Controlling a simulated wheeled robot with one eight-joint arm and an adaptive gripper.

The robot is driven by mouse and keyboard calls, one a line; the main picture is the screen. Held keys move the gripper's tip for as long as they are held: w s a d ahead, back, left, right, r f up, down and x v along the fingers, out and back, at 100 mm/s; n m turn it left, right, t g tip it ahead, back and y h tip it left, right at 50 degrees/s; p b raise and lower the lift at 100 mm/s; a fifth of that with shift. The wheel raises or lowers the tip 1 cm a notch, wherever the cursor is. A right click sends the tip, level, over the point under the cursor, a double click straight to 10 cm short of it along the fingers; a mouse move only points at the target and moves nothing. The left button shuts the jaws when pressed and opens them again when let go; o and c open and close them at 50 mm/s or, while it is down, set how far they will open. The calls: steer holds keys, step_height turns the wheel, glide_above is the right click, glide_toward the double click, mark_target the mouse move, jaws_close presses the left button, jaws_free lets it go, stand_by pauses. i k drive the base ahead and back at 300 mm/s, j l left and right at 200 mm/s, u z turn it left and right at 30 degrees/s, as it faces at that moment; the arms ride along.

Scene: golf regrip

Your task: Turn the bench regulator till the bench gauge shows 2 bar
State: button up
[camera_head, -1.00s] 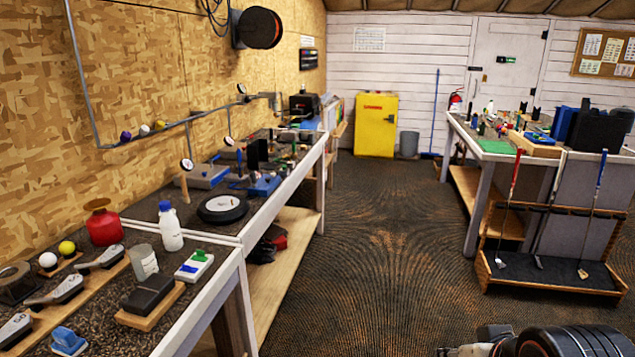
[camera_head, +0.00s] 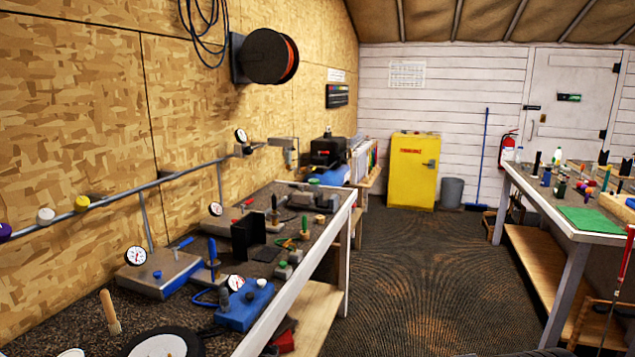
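Several round white dial gauges show along the left bench. One (camera_head: 136,256) stands at a grey box (camera_head: 160,274) with a small blue knob (camera_head: 157,274). One (camera_head: 236,283) is at a blue block (camera_head: 244,306) with dark knobs. Another (camera_head: 215,209) is farther back, and one (camera_head: 240,135) is on the wall pipe. I cannot tell which is the bench gauge or which part is its regulator. The dials are too small to read. My gripper cannot be made out; only a dark sliver of my own body shows at the bottom edge.
The left bench (camera_head: 330,232) runs along the chipboard wall under a metal pipe (camera_head: 125,190) bearing coloured round pieces. A second bench (camera_head: 540,205) stands right. The dark floor (camera_head: 420,270) between them is clear.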

mark_target(248, 149)
steer(key=i+l+u, duration=0.6)
steer(key=i+u, duration=0.15)
steer(key=i, duration=0.15)
steer(key=i+l, duration=0.2)
steer(key=i, duration=0.15)
steer(key=i+l, duration=0.15)
steer(key=i, duration=0.2)
